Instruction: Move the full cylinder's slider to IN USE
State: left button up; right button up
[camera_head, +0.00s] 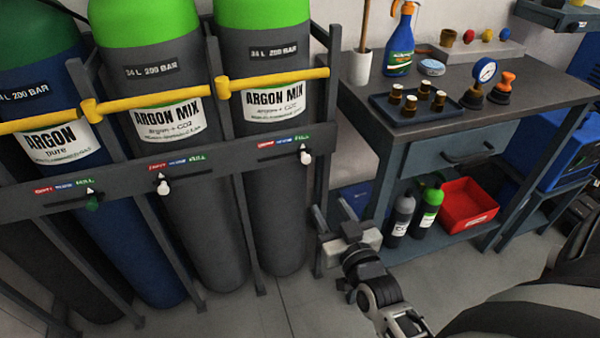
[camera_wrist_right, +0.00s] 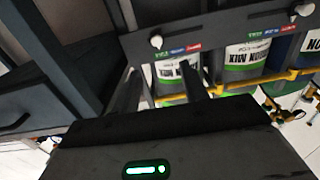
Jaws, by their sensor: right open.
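The rack rail (camera_head: 225,165) carries three sliders below EMPTY, IN USE, FULL labels. The right ARGON MIX cylinder (camera_head: 275,195) is grey with a green top, and its white slider knob (camera_head: 306,157) is at the FULL end; this knob also shows in the wrist view (camera_wrist_right: 156,41). The middle ARGON MIX cylinder (camera_head: 205,215) has its white knob (camera_head: 163,187) at the EMPTY end. The blue ARGON pure cylinder (camera_head: 125,220) has a dark green knob (camera_head: 92,203) at the FULL end. My right gripper (camera_head: 320,238) is open and empty, below and right of the right knob, apart from it.
Yellow bars (camera_head: 275,80) cross the cylinders above the rail. A workbench (camera_head: 470,118) stands right of the rack, with a tray of fittings (camera_head: 385,107) on top and a red bin (camera_head: 467,205) and small cylinders (camera_head: 400,218) below. Bare floor (camera_head: 300,305) lies before the rack.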

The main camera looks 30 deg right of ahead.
aim_at(307, 160)
jog(key=x, duration=0.5)
jog(key=b+x, duration=0.1)
jog(key=x, duration=1)
jog(key=shift+d+r+b, duration=0.2)
jog(key=shift+d+b, duration=0.1)
jog(key=shift+d, duration=0.1)
